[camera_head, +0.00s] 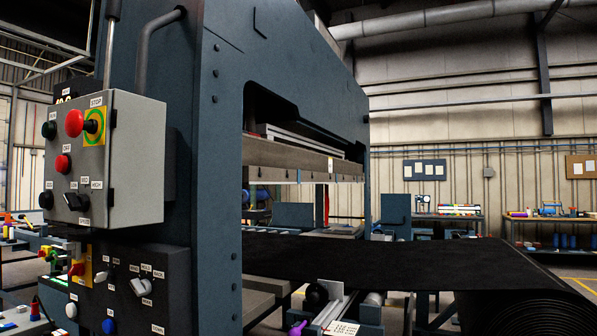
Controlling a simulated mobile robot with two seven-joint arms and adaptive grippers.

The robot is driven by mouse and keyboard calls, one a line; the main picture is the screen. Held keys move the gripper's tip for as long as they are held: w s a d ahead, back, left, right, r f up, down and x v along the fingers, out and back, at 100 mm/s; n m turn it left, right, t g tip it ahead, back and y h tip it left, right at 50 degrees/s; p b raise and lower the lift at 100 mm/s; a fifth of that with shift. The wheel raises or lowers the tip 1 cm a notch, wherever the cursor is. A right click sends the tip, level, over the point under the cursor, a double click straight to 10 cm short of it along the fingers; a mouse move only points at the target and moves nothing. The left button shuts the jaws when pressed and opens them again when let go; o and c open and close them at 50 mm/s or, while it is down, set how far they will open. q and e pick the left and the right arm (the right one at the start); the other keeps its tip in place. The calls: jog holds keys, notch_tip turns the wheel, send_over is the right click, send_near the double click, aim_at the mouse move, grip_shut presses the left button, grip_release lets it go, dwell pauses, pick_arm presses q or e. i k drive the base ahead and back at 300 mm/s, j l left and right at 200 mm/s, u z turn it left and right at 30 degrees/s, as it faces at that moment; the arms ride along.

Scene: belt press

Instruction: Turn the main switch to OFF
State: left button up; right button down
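A grey control box (140,165) is mounted on the blue press frame at the left. Neither gripper is in view.
The press frame (215,180) fills the middle left. A wide black belt (370,262) runs out of it to a roll (530,300) at the lower right. Cluttered benches stand at the left edge and at the back right (550,217).

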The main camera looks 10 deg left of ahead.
aim_at(77, 270)
jog(key=u, duration=1.8)
jog(key=i+j+u, duration=0.15)
jog(key=i+u, duration=0.55)
jog(key=i, duration=3.25)
jog(key=i+j+z, duration=0.1)
jog(key=i+z, duration=0.3)
jog(key=i+j+z, duration=0.3)
jog(key=i+z, duration=0.15)
jog(key=i, duration=0.15)
